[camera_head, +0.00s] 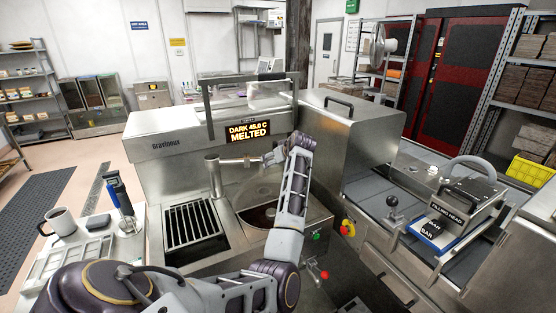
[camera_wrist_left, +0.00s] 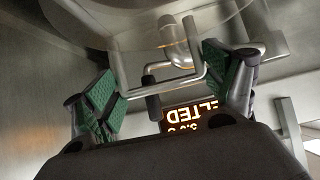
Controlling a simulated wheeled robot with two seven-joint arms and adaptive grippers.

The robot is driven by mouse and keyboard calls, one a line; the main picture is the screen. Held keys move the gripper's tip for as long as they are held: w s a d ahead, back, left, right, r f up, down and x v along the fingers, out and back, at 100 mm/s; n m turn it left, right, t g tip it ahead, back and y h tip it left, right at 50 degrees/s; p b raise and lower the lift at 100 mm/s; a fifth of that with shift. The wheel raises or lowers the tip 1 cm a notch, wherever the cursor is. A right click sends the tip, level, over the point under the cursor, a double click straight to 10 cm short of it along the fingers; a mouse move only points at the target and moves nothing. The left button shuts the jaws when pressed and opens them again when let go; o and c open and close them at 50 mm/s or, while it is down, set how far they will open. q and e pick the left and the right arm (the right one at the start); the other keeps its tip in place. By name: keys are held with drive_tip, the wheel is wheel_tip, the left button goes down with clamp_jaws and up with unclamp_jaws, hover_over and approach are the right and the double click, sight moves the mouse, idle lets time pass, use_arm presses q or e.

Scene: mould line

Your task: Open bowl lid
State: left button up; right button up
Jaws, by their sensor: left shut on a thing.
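My left arm reaches over the bowl (camera_head: 262,214), which shows brown inside at the front of the steel machine. My left gripper (camera_head: 291,146) is by the machine's front, below the lit display; its fingertips are hard to make out there. A clear curved edge, seemingly the bowl lid (camera_wrist_left: 140,38), shows above the rod. How far the lid is raised cannot be told. My right gripper is not seen.
The display (camera_head: 249,131) reads "MELTED". A spout (camera_head: 213,172) and drain grate (camera_head: 191,223) are left of the bowl. A steel housing (camera_head: 345,130) stands at the right. A mug (camera_head: 62,222) stands on the left bench. A filling head (camera_head: 455,207) is at the far right.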

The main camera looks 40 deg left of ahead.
use_arm(q)
drive_tip(key=shift+r, duration=0.15)
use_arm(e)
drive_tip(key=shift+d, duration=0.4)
use_arm(q)
drive_tip(key=o, duration=1.3)
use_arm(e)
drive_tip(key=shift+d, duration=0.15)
use_arm(q)
drive_tip(key=shift+d, duration=0.1)
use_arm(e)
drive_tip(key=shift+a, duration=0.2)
use_arm(q)
drive_tip(key=v, duration=1.1)
drive_tip(key=shift+s+d+r, duration=0.2)
drive_tip(key=shift+d+r, duration=0.05)
drive_tip(key=shift+r, duration=0.05)
